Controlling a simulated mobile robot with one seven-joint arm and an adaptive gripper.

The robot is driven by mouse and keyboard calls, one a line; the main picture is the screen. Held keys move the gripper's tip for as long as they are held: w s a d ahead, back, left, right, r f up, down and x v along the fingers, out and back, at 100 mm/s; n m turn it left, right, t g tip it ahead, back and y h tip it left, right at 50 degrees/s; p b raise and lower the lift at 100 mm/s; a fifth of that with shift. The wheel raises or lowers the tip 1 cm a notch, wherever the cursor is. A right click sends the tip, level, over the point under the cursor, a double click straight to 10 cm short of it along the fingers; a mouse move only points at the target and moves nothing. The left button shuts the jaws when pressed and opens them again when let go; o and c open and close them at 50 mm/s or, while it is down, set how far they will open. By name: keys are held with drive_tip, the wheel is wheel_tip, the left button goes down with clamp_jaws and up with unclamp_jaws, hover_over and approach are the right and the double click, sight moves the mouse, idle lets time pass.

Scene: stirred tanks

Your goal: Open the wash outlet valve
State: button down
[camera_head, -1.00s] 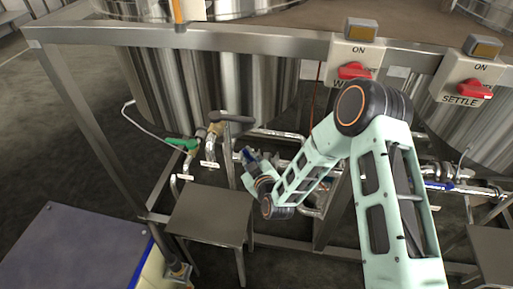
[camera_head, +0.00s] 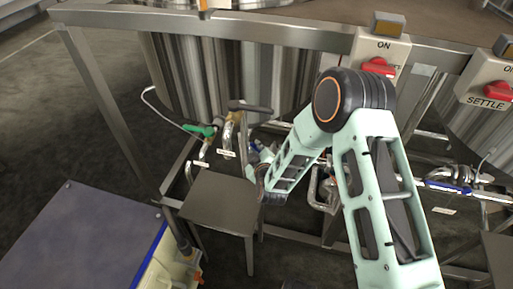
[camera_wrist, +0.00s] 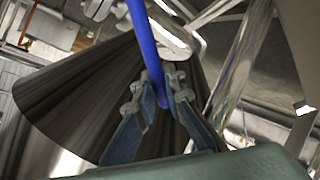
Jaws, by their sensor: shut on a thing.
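In the wrist view the two fingers of my gripper (camera_wrist: 160,98) are closed around a long blue valve handle (camera_wrist: 145,45). The handle runs down from the top of the picture into the space between the fingertips. In the head view my gripper (camera_head: 264,151) is low among the pipes in front of the left steel tank (camera_head: 215,75), and my arm hides much of it. The valve body and how far the handle is turned cannot be made out. The red switch knob (camera_head: 379,67) on the left ON box is partly visible; its lower label is hidden by my arm.
A green-handled valve (camera_head: 200,130) and a dark handle (camera_head: 250,108) are left of my gripper. A small steel table (camera_head: 220,205) stands just in front. A steel frame beam (camera_head: 270,30) crosses above. Another blue-handled valve (camera_head: 447,187) and the SETTLE switch box (camera_head: 485,85) are right.

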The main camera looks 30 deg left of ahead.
drive_tip(key=c, duration=2)
unclamp_jaws()
